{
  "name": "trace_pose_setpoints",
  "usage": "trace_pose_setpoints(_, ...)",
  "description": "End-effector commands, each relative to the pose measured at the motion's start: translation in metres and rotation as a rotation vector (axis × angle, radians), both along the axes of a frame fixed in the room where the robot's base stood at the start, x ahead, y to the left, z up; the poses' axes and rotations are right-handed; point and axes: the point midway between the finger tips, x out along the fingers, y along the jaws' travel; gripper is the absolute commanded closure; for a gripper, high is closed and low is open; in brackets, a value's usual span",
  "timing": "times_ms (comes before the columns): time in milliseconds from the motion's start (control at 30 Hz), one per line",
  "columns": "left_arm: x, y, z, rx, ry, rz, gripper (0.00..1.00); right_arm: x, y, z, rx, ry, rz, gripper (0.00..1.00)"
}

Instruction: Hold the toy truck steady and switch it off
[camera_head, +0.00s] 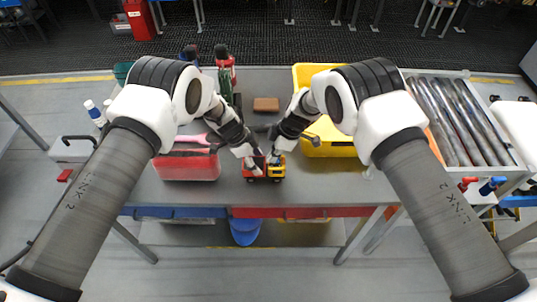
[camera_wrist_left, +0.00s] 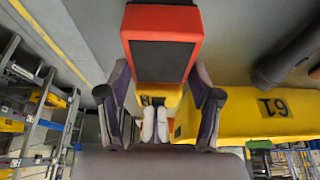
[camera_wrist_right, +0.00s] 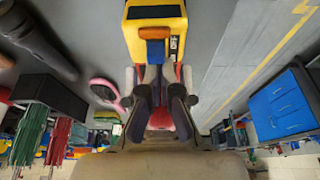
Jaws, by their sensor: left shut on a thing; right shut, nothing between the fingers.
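The toy truck (camera_head: 277,174) stands on the grey table near its front edge, red at the left and yellow at the right. My left gripper (camera_head: 255,166) is shut on the truck's red end (camera_wrist_left: 163,22), which shows between its fingers in the left wrist view. My right gripper (camera_head: 274,158) is shut and empty at the yellow end. In the right wrist view its closed fingertips (camera_wrist_right: 157,78) are close to a small switch lever (camera_wrist_right: 154,32) with an orange-brown top on the yellow body (camera_wrist_right: 172,12). I cannot tell whether they touch. A small dark-lettered label is beside the lever.
A red bin (camera_head: 187,168) stands left of the truck and a yellow bin (camera_head: 330,149) to its right. A brown block (camera_head: 265,104) lies behind on the table (camera_head: 225,197). A roller conveyor (camera_head: 447,120) is at the right.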

Motion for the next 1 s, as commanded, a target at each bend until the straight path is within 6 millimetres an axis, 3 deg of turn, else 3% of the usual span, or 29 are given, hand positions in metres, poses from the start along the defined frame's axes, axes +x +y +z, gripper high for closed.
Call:
trace_pose_setpoints(367,0.0,0.004,-0.001,0.003,-0.001,0.003,0.83,0.001,-0.006,0.004,-0.003,-0.002,-0.002,1.0)
trace_pose_setpoints(800,0.0,0.002,-0.001,0.003,0.001,0.001,0.84,0.002,-0.03,0.08,0.0,-0.002,-0.001,1.0)
trace_pose_setpoints(1000,0.0,0.002,-0.001,0.002,0.0,0.0,0.84,0.002,-0.035,0.094,0.0,0.0,0.001,1.0)
